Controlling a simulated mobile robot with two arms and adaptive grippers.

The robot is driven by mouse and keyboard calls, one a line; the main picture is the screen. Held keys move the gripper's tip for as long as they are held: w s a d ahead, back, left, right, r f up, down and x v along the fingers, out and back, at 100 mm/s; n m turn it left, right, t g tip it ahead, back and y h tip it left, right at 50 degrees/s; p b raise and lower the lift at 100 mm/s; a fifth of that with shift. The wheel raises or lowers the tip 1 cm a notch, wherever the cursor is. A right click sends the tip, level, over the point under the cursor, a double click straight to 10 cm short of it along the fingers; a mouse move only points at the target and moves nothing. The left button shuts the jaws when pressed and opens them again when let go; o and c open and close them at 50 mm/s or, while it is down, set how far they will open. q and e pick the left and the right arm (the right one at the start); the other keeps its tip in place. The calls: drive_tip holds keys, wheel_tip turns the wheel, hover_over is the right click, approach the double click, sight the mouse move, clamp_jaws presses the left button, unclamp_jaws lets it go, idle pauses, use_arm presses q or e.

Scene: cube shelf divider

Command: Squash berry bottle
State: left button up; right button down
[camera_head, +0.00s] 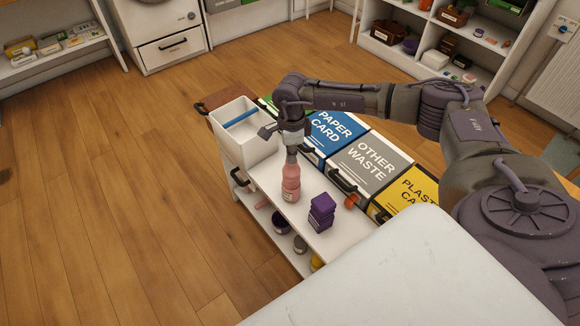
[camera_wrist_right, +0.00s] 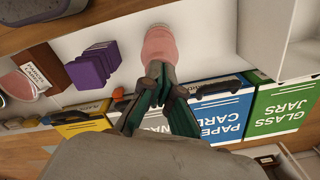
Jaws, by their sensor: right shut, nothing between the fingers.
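The pink berry bottle (camera_head: 291,182) stands upright on the white top of a low cart (camera_head: 265,177), with a small pale label near its base. In the right wrist view the bottle (camera_wrist_right: 160,44) shows at the top middle, just beyond my fingertips. My right gripper (camera_head: 291,156) points down directly over the bottle's top, its fingers shut with nothing between them. The right wrist view shows these closed fingers (camera_wrist_right: 157,76) overlapping the near end of the bottle. Whether they press on it I cannot tell. My left gripper is out of view.
A purple stacked block (camera_head: 321,212) stands right of the bottle. A white bin (camera_head: 243,135) is at the cart's left end. Labelled waste bins, including blue paper (camera_head: 335,128), grey other waste (camera_head: 369,163) and yellow plastic (camera_head: 408,192), line the back. A white surface (camera_head: 390,270) fills the front.

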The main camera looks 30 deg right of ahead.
sight(292, 168)
drive_tip(key=shift+s+f+b, duration=0.1)
drive_tip(key=shift+f+b, duration=0.8)
drive_tip(key=shift+f, duration=0.5)
drive_tip(key=shift+f+b, duration=0.35)
drive_tip(key=shift+f, duration=0.15)
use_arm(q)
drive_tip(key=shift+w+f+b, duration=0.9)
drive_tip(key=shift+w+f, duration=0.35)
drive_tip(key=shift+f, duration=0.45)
use_arm(e)
drive_tip(key=shift+f, duration=1.15)
wheel_tip(292, 168, up, 5)
drive_tip(key=p, duration=0.3)
drive_tip(key=shift+f+p, duration=0.1)
drive_tip(key=shift+p, duration=0.2)
use_arm(q)
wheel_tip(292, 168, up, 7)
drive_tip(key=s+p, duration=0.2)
drive_tip(key=p, duration=0.2)
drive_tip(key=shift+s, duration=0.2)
use_arm(e)
drive_tip(key=shift+r, duration=3.3)
